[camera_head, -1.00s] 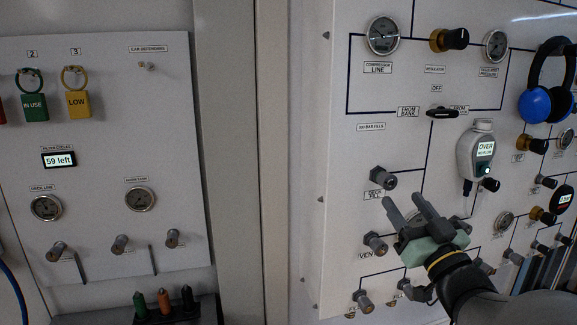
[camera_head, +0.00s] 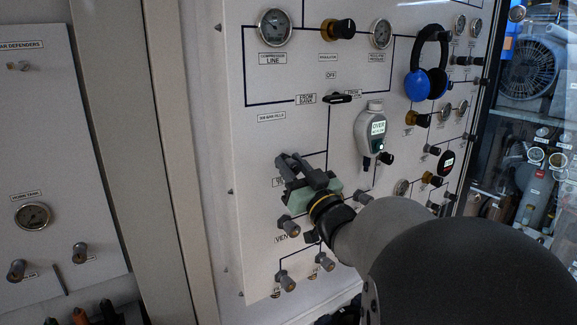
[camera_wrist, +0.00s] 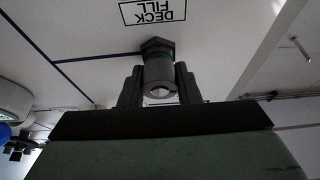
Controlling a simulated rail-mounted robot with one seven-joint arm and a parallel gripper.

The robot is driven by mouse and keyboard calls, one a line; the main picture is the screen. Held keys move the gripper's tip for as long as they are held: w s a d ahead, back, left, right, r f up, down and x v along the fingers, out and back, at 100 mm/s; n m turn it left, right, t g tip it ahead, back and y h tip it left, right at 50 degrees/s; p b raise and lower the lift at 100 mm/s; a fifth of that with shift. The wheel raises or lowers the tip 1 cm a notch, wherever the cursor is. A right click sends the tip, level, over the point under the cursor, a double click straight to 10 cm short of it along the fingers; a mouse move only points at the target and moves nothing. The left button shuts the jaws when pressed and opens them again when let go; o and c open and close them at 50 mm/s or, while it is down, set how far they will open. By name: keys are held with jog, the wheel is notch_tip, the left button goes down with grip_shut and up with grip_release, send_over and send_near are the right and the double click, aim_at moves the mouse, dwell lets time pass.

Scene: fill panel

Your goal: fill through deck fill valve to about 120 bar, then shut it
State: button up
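The deck fill valve is a grey round knob (camera_wrist: 160,75) with a green ring at its base, under the DECK FILL label (camera_wrist: 153,12) in the wrist view. My gripper (camera_wrist: 160,85) has one dark finger on each side of the knob; whether they touch it I cannot tell. The deck line gauge is out of view now.
Grey knobs (camera_head: 289,226) sit just below my gripper. A handheld meter (camera_head: 371,132) reading OVER hangs to its right, with blue ear defenders (camera_head: 428,68) above it. The left panel carries another gauge (camera_head: 32,215) and knobs. A compressor room shows at far right.

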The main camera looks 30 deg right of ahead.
jog(key=shift+m, duration=0.3)
jog(key=m+h+b, duration=0.1)
jog(key=m, duration=0.1)
jog(key=m+h+b, duration=0.1)
jog(key=m, duration=0.2)
jog(key=shift+f+h, duration=0.15)
jog(key=shift+h, duration=0.25)
jog(key=m+g+h+b, duration=0.1)
jog(key=m+h+b, duration=0.1)
jog(key=m, duration=0.3)
jog(key=shift+h, duration=0.3)
jog(key=m+g+b, duration=0.1)
jog(key=m, duration=0.1)
jog(key=m+h+b, duration=0.1)
jog(key=m, duration=0.2)
jog(key=shift+m+g+h, duration=0.3)
jog(key=shift+g, duration=0.1)
jog(key=shift+d+m+g+b, duration=0.1)
jog(key=shift+m+g+b, duration=0.4)
jog(key=shift+m+b, duration=0.8)
jog(key=shift+m+p, duration=0.3)
jog(key=shift+m, duration=0.2)
jog(key=o, duration=1)
jog(key=shift+c, duration=0.2)
